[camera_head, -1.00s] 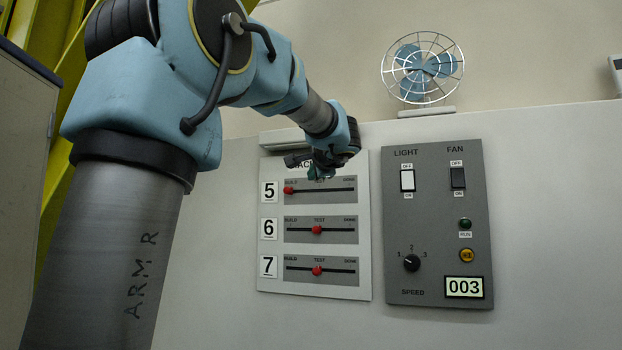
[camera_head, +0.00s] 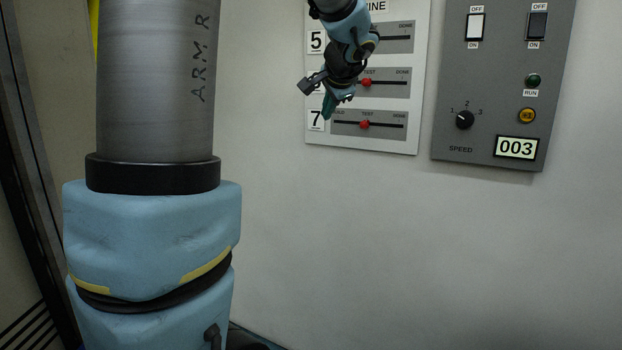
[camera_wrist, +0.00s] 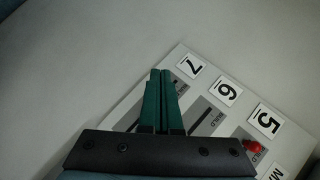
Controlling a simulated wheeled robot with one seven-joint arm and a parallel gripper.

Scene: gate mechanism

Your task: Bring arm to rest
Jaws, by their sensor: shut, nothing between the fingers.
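My gripper (camera_head: 328,104) hangs in front of the left side of the white slider panel (camera_head: 360,143) in the head view, near the labels 6 and 7. Its green fingers are together with nothing between them. The fingers (camera_wrist: 160,75) also show shut in the wrist view, pointing past the panel's 7 label (camera_wrist: 189,66) toward bare wall. The fingers look apart from the sliders. The red knobs of row 6 (camera_head: 367,82) and row 7 (camera_head: 365,124) stand at TEST. In the wrist view, row 5's red knob (camera_wrist: 253,146) is at the BUILD end.
A grey panel (camera_head: 487,80) to the right carries LIGHT and FAN switches, a speed dial (camera_head: 465,120), a dark green RUN lamp (camera_head: 533,81), an amber button (camera_head: 527,115) and a display (camera_head: 516,148) reading 003. The wall below both panels is bare.

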